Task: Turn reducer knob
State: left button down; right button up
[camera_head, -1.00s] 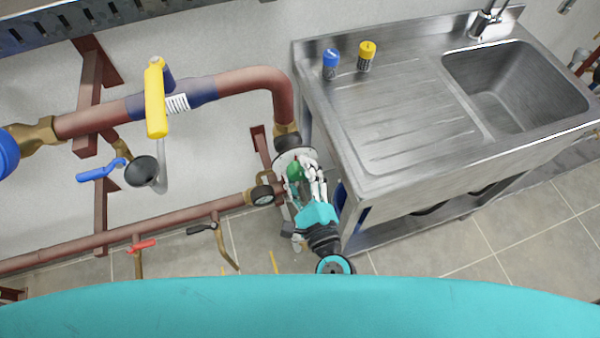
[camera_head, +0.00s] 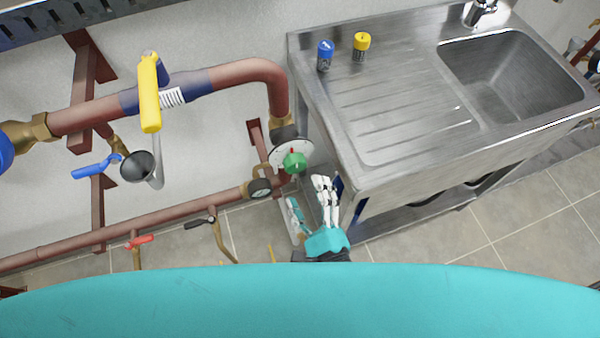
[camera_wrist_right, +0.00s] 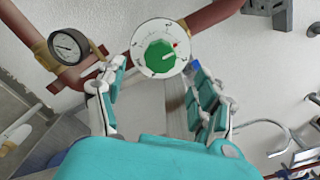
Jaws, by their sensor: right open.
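The reducer knob is a green knob (camera_head: 294,161) on a round white dial (camera_head: 287,151), under the bend of the thick red pipe. In the right wrist view the green knob (camera_wrist_right: 160,56) sits on the white dial (camera_wrist_right: 144,36), with a red mark at its upper right. My right gripper (camera_head: 307,191) is open and empty, below the knob in the head view and apart from it. In the wrist view its spread fingers (camera_wrist_right: 155,88) stand on both sides below the dial. My left gripper is not in view.
A round gauge (camera_head: 260,187) sits left of the knob; it also shows in the wrist view (camera_wrist_right: 68,46). A steel sink unit (camera_head: 400,110) stands close on the right. Valves with yellow (camera_head: 149,92), blue (camera_head: 88,171) and red handles (camera_head: 140,242) line the pipes at left.

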jog(key=v, duration=0.5)
dwell(0.4)
jog(key=s+d+f+n+g+h, duration=0.1)
jog(key=d+f+n+g, duration=0.25)
jog(key=f+n, duration=0.75)
jog(key=s+d+f+n+g, duration=0.1)
jog(key=d+f+n+g, duration=0.25)
jog(key=f, duration=1.45)
jog(key=s+d+f+n+g+h, duration=0.2)
jog(key=s+d+f+n+g, duration=0.2)
jog(key=s+f, duration=0.5)
jog(key=s+d+f+n+g+h, duration=0.2)
jog(key=s+d+f+n+g, duration=0.3)
jog(key=s+d+f+n, duration=0.2)
jog(key=s+d+f, duration=0.1)
jog(key=s+f, duration=0.1)
jog(key=s, duration=0.1)
jog(key=shift+d+f+h, duration=0.25)
jog(key=shift+d+h, duration=0.05)
jog(key=shift+s+n, duration=0.25)
jog(key=shift+s, duration=0.05)
jog(key=shift+c, duration=0.4)
